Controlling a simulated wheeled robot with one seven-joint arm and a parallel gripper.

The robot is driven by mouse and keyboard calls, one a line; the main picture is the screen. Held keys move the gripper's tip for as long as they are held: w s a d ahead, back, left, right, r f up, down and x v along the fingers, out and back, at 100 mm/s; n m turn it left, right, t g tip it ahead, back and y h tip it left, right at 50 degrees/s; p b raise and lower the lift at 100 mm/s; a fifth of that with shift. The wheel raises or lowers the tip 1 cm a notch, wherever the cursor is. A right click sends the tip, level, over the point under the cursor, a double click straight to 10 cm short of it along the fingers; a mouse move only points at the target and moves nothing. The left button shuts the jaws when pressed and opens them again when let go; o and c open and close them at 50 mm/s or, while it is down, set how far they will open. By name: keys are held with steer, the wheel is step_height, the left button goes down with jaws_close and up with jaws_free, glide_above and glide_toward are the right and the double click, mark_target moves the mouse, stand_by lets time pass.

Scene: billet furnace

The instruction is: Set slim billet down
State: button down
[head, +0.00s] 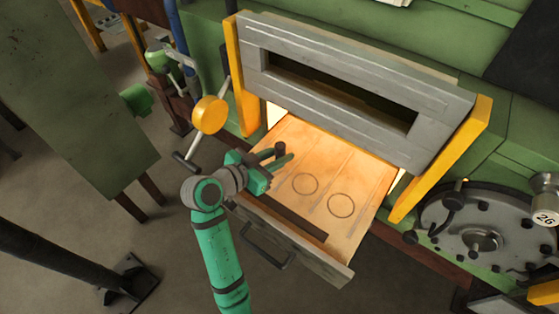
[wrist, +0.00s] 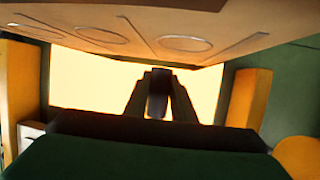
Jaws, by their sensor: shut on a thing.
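The slim billet (head: 280,149) is a small dark cylinder, roughly upright, between the green fingers of my gripper (head: 277,162). In the wrist view it is a dark upright shape (wrist: 158,92) between the two fingertips. My gripper is shut on it over the left part of the pulled-out furnace tray (head: 322,220). The tray is glowing orange, with ring marks; two rings (head: 305,183) (head: 341,204) show plainly to the right of my gripper. The tray area under my gripper is hidden in the head view. I cannot tell whether the billet touches the tray.
The grey furnace door (head: 350,90) is raised above the tray, between yellow side posts (head: 440,160). A yellow knob with a lever (head: 210,114) stands close left of my gripper. The tray's front handle (head: 265,247) sticks out. A round bolted plate (head: 480,225) is at right.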

steer(key=shift+s+a+f, duration=0.1)
steer(key=shift+a+f, duration=0.1)
steer(key=shift+f, duration=1)
steer(key=shift+d+f, duration=0.15)
steer(key=shift+f, duration=0.15)
steer(key=shift+d, duration=0.2)
steer(key=shift+f, duration=0.1)
steer(key=c, duration=1.5)
jaws_free()
steer(key=shift+a+f, duration=0.1)
steer(key=shift+a, duration=0.05)
